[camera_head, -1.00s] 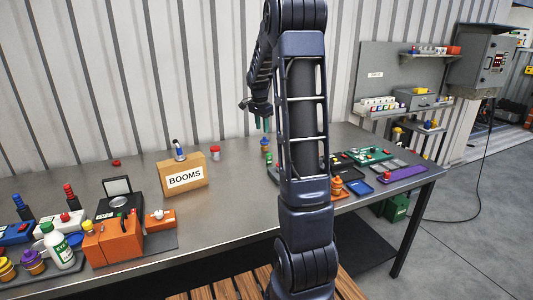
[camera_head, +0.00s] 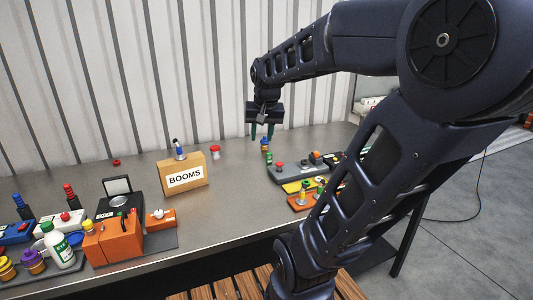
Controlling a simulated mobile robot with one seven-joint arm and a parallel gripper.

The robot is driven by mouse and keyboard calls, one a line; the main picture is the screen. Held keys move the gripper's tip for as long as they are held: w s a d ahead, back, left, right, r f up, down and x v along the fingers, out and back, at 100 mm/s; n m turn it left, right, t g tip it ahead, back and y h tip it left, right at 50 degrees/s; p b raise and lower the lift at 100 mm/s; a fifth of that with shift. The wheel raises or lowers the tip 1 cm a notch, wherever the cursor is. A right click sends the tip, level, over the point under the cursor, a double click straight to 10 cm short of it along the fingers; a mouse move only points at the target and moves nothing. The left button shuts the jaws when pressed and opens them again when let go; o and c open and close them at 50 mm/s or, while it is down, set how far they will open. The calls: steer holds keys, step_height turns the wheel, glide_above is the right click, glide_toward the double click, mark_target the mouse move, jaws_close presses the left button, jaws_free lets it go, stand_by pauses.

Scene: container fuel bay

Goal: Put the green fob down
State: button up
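My gripper (camera_head: 262,134) hangs fingers-down above the back of the bench, near the wall. My fingertips look apart from both, though the depth is hard to judge.
The BOOMS box (camera_head: 183,177) and a red-capped jar (camera_head: 215,152) stand left on the bench (camera_head: 235,205). A grey tray (camera_head: 285,175) and coloured trays lie right, partly behind my arm. Orange boxes and a green-capped bottle (camera_head: 58,247) crowd the left end. The front middle is clear.

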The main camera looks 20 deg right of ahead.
steer(key=s+a+f+n, duration=0.2)
steer(key=s+n, duration=0.1)
steer(key=s, duration=0.5)
steer(key=shift+s+f+t, duration=0.25)
steer(key=shift+s+t, duration=0.15)
stand_by(0.7)
